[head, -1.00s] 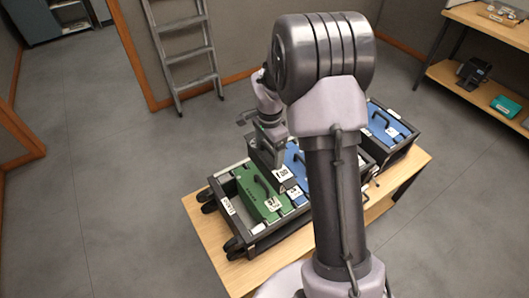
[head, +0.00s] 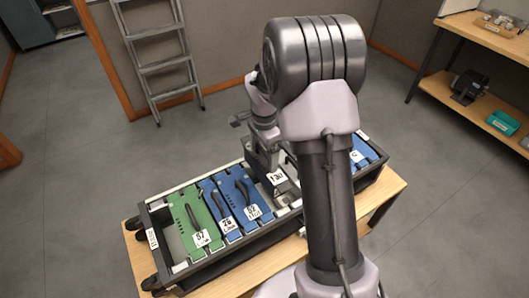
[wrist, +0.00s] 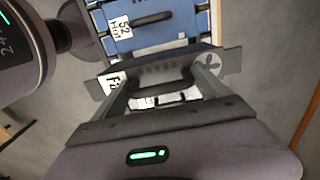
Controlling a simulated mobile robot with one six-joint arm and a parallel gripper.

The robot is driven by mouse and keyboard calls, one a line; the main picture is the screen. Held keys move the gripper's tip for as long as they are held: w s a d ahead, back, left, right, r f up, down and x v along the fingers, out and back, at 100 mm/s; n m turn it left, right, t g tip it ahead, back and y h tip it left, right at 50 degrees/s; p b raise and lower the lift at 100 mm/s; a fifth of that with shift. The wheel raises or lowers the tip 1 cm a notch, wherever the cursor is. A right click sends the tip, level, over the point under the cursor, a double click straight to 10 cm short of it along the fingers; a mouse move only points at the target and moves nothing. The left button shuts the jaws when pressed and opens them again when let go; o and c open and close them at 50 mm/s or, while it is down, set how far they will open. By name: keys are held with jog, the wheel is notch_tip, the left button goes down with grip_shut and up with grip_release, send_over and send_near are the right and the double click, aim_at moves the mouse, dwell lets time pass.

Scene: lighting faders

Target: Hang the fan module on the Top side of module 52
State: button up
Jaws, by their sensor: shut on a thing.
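The fan module is a dark panel with a white label (head: 277,177), and my gripper (head: 262,158) holds it over the rack in the head view. In the wrist view, my gripper (wrist: 163,84) is shut on the handle of the fan module (wrist: 155,67), whose "Fa" label and fan symbol show at its two ends. Module 52 is blue with a dark handle and a white label (head: 252,211). It also shows just beyond the fan module in the wrist view (wrist: 165,36). In the head view it lies directly left of the fan module. Whether they touch, I cannot tell.
The black rack (head: 215,262) stands on a wooden table (head: 133,245). Left of module 52 are another blue module (head: 222,208) and a green module 57 (head: 190,215). Another blue module (head: 362,148) is at the right. My arm hides part of the rack.

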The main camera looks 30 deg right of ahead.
notch_tip(320, 180, down, 10)
jog(key=b, duration=0.7)
jog(key=shift+d+f+b, duration=0.15)
jog(key=shift+f+b, duration=0.1)
jog(key=shift+b, duration=0.1)
jog(key=shift+f+b, duration=1.05)
jog(key=shift+f, duration=0.25)
jog(key=o, duration=1.9)
notch_tip(320, 180, up, 17)
jog(key=p, duration=0.7)
jog(key=shift+r, duration=0.15)
notch_tip(320, 180, up, 7)
jog(key=p, duration=0.5)
jog(key=shift+r+p, duration=0.1)
jog(key=shift+p, duration=0.3)
